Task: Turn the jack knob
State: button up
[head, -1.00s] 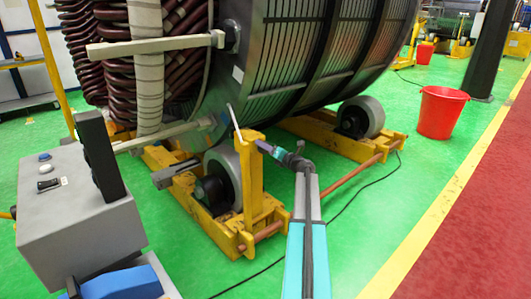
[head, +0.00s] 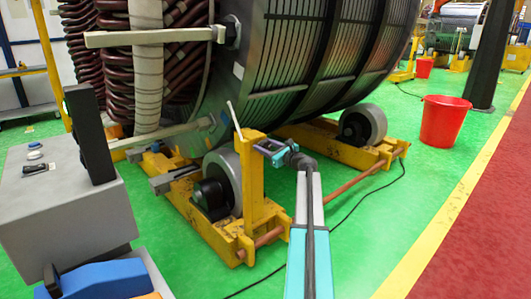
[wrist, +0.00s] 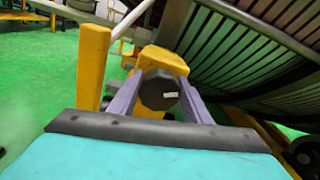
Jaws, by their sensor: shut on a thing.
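The jack knob (wrist: 157,92) is a dark, many-sided knob with a small pale mark on its face. It sits on a yellow post, in the middle of the wrist view. My gripper (head: 264,147) has its two purple-grey fingers on either side of the knob and is shut on it. In the head view, the gripper is at the right side of the yellow upright post (head: 250,178), near its top. The knob itself cannot be made out clearly there.
The large stator (head: 290,75) rests above yellow roller stands with grey wheels (head: 224,178). A thin pale lever (head: 234,117) rises by the post. A copper-coloured rod (head: 330,200) runs along the stand. A red bucket (head: 442,121) stands on open green floor at the right.

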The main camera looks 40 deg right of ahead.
jog(key=n+b, duration=0.1)
jog(key=n, duration=0.1)
jog(key=n+b, duration=0.1)
jog(key=b, duration=0.1)
jog(key=shift+a+f+n, duration=0.1)
jog(key=shift+f+n, duration=0.2)
jog(key=shift+n, duration=0.1)
jog(key=n+b, duration=0.3)
jog(key=shift+f+n+b, duration=0.1)
jog(key=shift+n+b, duration=0.2)
jog(key=shift+b, duration=0.1)
jog(key=n+b, duration=0.3)
jog(key=shift+a, duration=0.1)
jog(key=shift+n+b, duration=1.05)
jog(key=shift+n, duration=0.35)
jog(key=o, duration=1.1)
jog(key=shift+c, duration=0.2)
jog(key=shift+s, duration=0.1)
